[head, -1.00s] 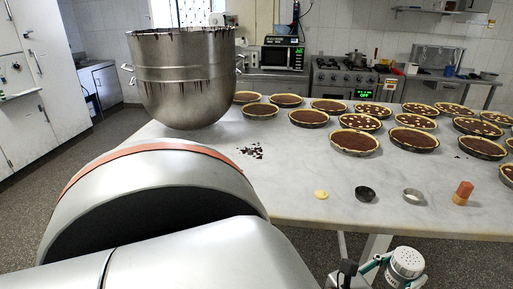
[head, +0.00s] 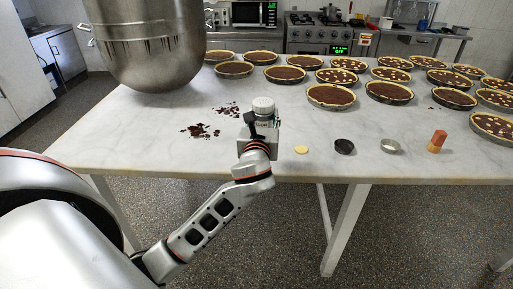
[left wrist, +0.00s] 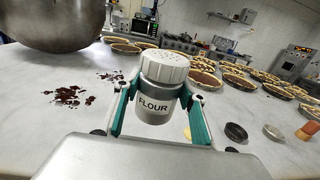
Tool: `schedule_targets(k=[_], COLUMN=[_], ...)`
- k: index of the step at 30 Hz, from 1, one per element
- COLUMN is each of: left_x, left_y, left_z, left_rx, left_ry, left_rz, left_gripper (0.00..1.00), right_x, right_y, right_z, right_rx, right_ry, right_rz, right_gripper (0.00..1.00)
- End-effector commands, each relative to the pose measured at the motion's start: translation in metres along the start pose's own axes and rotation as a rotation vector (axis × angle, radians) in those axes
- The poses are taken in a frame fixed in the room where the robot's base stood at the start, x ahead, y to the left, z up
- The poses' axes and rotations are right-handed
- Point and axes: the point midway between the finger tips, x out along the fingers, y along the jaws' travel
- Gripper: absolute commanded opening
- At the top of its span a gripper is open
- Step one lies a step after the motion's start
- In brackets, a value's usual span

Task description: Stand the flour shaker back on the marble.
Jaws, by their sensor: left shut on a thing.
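The flour shaker, a metal can with a white perforated lid, shows at the table's front part in the head view (head: 263,108). In the left wrist view the shaker (left wrist: 160,88) is upright, with its FLOUR label facing the camera. My left gripper (head: 262,128) is shut on it, with green-lined fingers on both sides of the can. The shaker is over the marble table (head: 120,135), close to its front edge. Its base is hidden by the gripper, so I cannot tell whether it touches the marble. My right gripper is not in view.
A large steel mixing bowl (head: 145,45) stands at the left. Chocolate crumbs (head: 200,131) lie left of the shaker. To its right are a pale disc (head: 301,149), a dark ring (head: 344,146), a light ring (head: 390,146) and a brush (head: 437,141). Several tarts (head: 331,96) fill the back right.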

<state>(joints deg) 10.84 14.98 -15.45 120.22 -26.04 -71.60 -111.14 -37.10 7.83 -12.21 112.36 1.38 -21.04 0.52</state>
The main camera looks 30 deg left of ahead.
Motion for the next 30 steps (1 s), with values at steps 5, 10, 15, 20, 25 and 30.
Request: schedule_targets(k=[5, 10, 15, 20, 25, 30], left_x=[0.054, 0.082, 0.092, 0.092, 0.092, 0.092], left_y=[0.012, 0.018, 0.018, 0.019, 0.019, 0.019], left_z=[0.037, 0.060, 0.070, 0.071, 0.070, 0.054], left_rx=[-0.004, -0.002, 0.001, 0.001, 0.001, 0.004], left_ry=[-0.004, -0.004, -0.003, -0.003, -0.003, -0.001], left_rz=[0.140, 0.211, 0.234, 0.236, 0.235, 0.235], left_gripper=[0.14, 0.14, 0.14, 0.14, 0.14, 0.14], right_x=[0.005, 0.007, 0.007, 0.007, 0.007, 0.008], right_y=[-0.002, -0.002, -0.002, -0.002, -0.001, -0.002], right_z=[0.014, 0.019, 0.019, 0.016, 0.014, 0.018], right_rx=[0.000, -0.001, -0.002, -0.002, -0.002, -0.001], right_ry=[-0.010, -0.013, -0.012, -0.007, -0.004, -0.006], right_rz=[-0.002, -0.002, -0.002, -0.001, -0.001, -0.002], right_gripper=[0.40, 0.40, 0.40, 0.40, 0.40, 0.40])
